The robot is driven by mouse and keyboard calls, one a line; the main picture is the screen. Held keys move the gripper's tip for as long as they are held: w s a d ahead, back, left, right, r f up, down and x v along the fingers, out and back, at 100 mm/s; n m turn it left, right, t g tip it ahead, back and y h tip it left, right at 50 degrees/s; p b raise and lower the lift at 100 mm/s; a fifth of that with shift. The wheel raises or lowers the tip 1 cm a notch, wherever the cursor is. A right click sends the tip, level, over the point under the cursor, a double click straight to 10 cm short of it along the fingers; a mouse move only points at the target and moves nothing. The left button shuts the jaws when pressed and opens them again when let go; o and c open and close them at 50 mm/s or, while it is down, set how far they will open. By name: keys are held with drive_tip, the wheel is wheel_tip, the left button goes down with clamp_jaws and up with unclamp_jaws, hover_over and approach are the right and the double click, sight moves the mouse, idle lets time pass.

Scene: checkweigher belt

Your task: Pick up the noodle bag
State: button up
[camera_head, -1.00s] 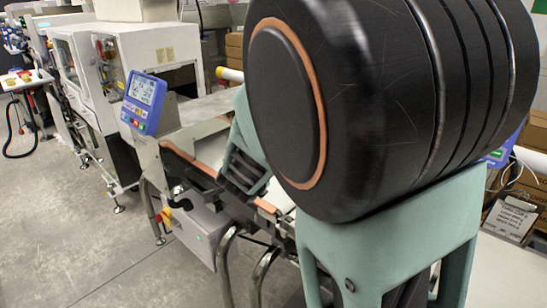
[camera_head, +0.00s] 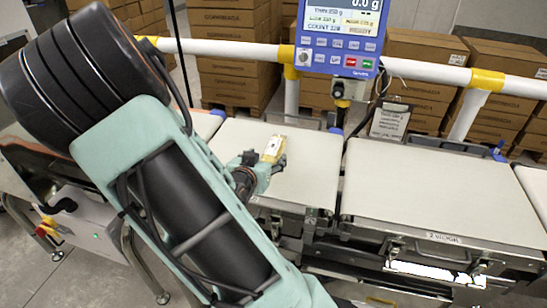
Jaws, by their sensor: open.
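My gripper (camera_head: 265,161) is open and low over the same belt section, right at the near end of the packet. The jaws partly cover that end. I cannot tell whether the packet is between the fingers or whether they touch it. My arm comes in from the left and hides part of the belt.
A second, bare belt section (camera_head: 430,190) is to the right, across a narrow gap. A blue weighing display (camera_head: 340,35) stands behind the belts. A white and yellow rail (camera_head: 225,50) runs behind, with stacked cardboard boxes (camera_head: 235,85) beyond it.

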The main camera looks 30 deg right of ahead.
sight(273, 151)
drive_tip(key=x, duration=0.3)
drive_tip(key=b+x, duration=0.1)
drive_tip(key=x, duration=0.1)
drive_tip(key=shift+d, duration=0.55)
drive_tip(key=c, duration=1.5)
drive_tip(key=shift+r, duration=0.15)
